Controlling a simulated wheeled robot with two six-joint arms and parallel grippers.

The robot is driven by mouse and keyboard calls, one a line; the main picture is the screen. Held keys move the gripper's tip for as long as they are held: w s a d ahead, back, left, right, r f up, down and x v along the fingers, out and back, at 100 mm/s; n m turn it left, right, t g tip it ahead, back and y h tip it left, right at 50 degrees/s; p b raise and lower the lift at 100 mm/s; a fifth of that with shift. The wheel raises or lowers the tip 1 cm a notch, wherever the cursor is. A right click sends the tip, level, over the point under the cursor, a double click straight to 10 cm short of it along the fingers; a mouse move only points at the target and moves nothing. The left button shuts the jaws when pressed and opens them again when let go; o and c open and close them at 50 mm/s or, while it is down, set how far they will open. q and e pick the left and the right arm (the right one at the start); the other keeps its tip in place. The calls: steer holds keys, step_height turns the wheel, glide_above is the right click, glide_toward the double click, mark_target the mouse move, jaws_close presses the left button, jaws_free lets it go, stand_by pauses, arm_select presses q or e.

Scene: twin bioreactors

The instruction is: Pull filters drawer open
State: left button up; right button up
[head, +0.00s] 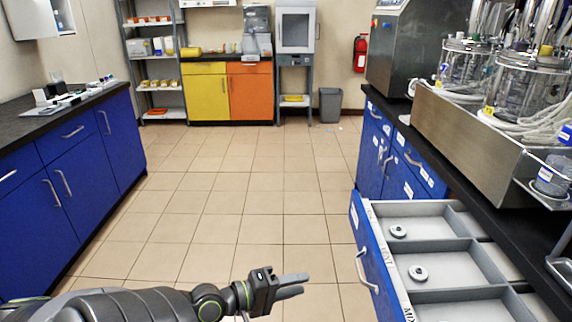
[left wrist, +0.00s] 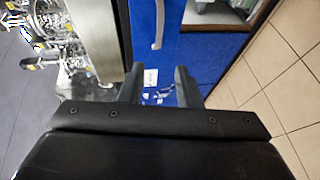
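An open drawer (head: 357,222) with a blue front juts out from the right-hand counter in the head view. Its silver handle (head: 366,270) is on the front. Lettering runs along its top edge, too small to read fully, so I cannot tell whether this is the filters drawer. Two small round pale parts (head: 398,231) (head: 418,272) lie in separate compartments. My left gripper (head: 303,283) is left of the handle, apart from it, fingers pointing right. In the left wrist view its fingers (left wrist: 158,85) are spread and empty, facing a blue front with a silver handle (left wrist: 159,25).
Blue cabinets with a black counter (head: 466,178) and a steel tray of glass vessels (head: 462,128) stand at the right. Another blue cabinet row (head: 80,165) is at the left. The tiled floor (head: 235,190) between is clear.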

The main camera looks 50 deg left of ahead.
arm_select(q)
steer(key=shift+v, duration=1.05)
arm_select(e)
steer(key=shift+s+f, duration=0.1)
steer(key=shift+s, duration=0.15)
steer(key=shift+w, duration=0.3)
arm_select(q)
steer(key=s+a+f+m+g+y+p, duration=0.25)
steer(key=a+f+y+p, duration=0.2)
steer(key=a+f, duration=0.7)
steer(key=s+f+m+g+y+p, duration=0.25)
steer(key=s+f+g, duration=0.2)
steer(key=f, duration=0.85)
steer(key=s+d+f+m+g+h+p, duration=0.1)
steer(key=s+d+f+m+g+p, duration=0.3)
steer(key=s+d+f, duration=1.2)
steer(key=s+d+m+g, duration=0.3)
steer(key=m, duration=0.1)
steer(key=shift+s+f+m+h, duration=0.15)
steer(key=shift+f+m+h, duration=0.15)
steer(key=shift+m+h, duration=0.1)
arm_select(e)
steer(key=s+r, duration=0.3)
steer(key=r, duration=0.5)
steer(key=shift+s+a+r, duration=0.2)
steer(key=shift+a+r, duration=0.05)
steer(key=shift+r, duration=0.05)
